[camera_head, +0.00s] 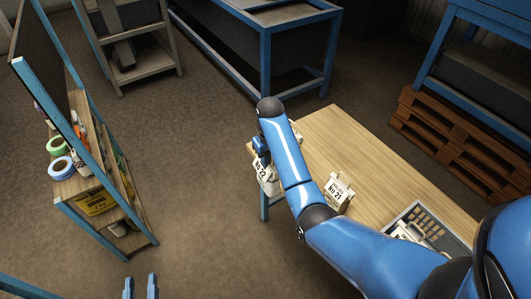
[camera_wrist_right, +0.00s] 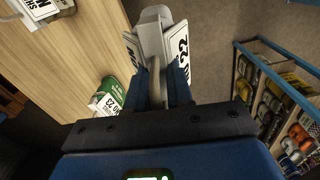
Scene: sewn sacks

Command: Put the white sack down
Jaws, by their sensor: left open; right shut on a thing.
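My right gripper (camera_wrist_right: 165,85) is shut on the top of a white sack marked No 22 (camera_wrist_right: 152,40). In the head view the white sack (camera_head: 266,178) hangs at the left edge of the wooden table (camera_head: 325,135). My right arm hides part of it, and I cannot tell whether it touches the table. My left gripper (camera_head: 141,287) is open and empty at the bottom of the head view, away from the table.
Another white sack, No 21 (camera_head: 338,194), stands on the table. A grey crate (camera_head: 442,224) holding something white is at its right. A green and white sack, No 23 (camera_wrist_right: 108,97), shows in the wrist view. A shelf (camera_head: 100,215) stands left.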

